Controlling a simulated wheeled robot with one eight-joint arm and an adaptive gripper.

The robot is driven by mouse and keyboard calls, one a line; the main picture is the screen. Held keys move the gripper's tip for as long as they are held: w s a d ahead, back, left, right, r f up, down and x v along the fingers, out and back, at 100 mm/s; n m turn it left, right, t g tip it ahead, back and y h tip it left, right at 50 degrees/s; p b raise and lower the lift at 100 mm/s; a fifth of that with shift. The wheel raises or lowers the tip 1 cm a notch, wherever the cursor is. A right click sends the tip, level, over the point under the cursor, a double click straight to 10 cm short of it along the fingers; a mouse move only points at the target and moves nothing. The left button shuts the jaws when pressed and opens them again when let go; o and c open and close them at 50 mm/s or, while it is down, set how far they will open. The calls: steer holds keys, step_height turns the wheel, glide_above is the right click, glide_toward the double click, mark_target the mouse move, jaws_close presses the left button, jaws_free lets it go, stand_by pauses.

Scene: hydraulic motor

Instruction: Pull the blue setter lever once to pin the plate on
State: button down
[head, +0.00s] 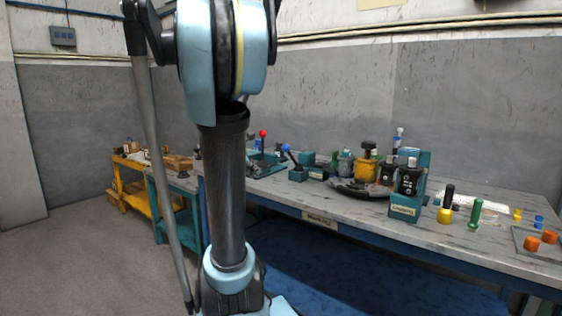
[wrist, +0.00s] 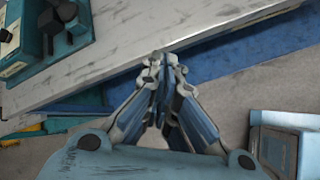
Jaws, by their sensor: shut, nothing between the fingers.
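The blue setter lever (head: 287,149) stands on the workbench in the head view, with a blue ball on a dark stem. It leans left above a small teal base (head: 299,174). My gripper (wrist: 164,60) is in the wrist view, fingers together and empty. It is over the front edge of the workbench, touching nothing that I can make out. My gripper does not show in the head view, where my arm stands in front. I cannot tell which part is the plate.
The workbench (head: 345,214) carries a red-ball lever (head: 263,134), a yellow pot (head: 365,168), a teal stand (head: 405,207) and orange pieces (head: 549,236). A teal fixture with black knobs (wrist: 64,14) is at the wrist view's upper left. A yellow trolley (head: 136,189) stands far left. Open floor lies left.

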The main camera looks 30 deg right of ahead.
mark_target(291, 156)
steer(key=w+d+n+h, duration=0.1)
steer(key=w+d, duration=0.3)
steer(key=d, duration=0.5)
steer(key=w+d+n+h, duration=0.1)
steer(key=w+d+n, duration=0.2)
steer(key=d, duration=0.6)
steer(key=shift+w+d+r+n, duration=0.2)
steer(key=shift+w+d+n, duration=0.1)
steer(key=shift+w, duration=0.8)
steer(key=shift+w+r, duration=0.1)
